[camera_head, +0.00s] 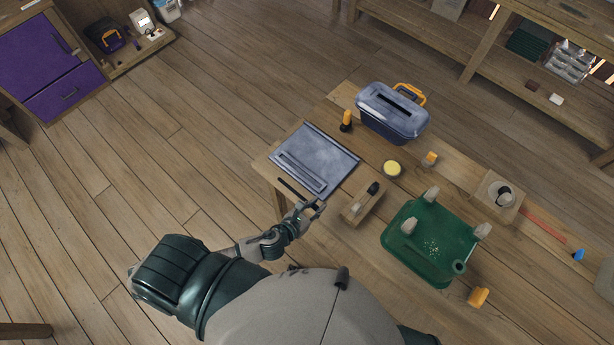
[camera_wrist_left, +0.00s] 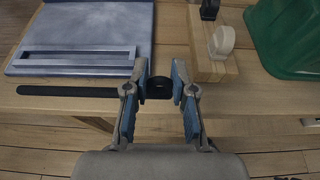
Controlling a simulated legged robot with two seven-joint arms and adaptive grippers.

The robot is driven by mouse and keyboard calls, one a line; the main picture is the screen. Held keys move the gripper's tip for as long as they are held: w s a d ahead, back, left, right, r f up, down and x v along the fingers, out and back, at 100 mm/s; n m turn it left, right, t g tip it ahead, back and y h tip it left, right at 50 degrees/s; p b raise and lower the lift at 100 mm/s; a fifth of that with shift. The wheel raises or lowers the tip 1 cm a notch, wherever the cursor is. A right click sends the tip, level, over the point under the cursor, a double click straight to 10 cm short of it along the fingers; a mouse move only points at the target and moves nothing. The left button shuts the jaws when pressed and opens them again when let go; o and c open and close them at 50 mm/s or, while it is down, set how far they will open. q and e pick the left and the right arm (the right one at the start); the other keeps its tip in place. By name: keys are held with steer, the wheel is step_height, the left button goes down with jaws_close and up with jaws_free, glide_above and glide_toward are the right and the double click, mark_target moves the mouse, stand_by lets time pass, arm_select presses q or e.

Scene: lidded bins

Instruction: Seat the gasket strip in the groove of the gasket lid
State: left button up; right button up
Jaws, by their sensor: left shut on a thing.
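The gasket lid (camera_head: 322,150) is a flat grey-blue rectangular plate on the left end of the wooden table. Its long narrow groove (camera_wrist_left: 80,57) runs along its near side and looks empty. The black gasket strip (camera_head: 292,188) lies off the lid, along its near side, roughly parallel to the groove. In the left wrist view the strip (camera_wrist_left: 65,91) runs from the left up to my left gripper (camera_wrist_left: 160,80). The gripper is shut on the strip's right end, with a black part showing between the fingers. My right gripper is not in view.
A wooden block with a dark-knobbed tool (camera_head: 362,205) stands just right of my left gripper. Further right is a green upturned bin (camera_head: 425,250). A blue toolbox with a yellow handle (camera_head: 392,112), a yellow disc (camera_head: 392,168) and an orange-topped bottle (camera_head: 346,121) stand behind.

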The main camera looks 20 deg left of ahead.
arm_select(q)
glide_above(316, 185)
steer(key=shift+f+p, duration=0.4)
steer(key=shift+f, duration=0.2)
step_height(316, 185, down, 4)
steer(key=shift+a+r+b, duration=0.1)
steer(key=shift+r+b, duration=0.1)
steer(key=shift+b, duration=0.1)
steer(key=o, duration=0.9)
steer(key=shift+o, duration=0.2)
steer(key=v, duration=1.2)
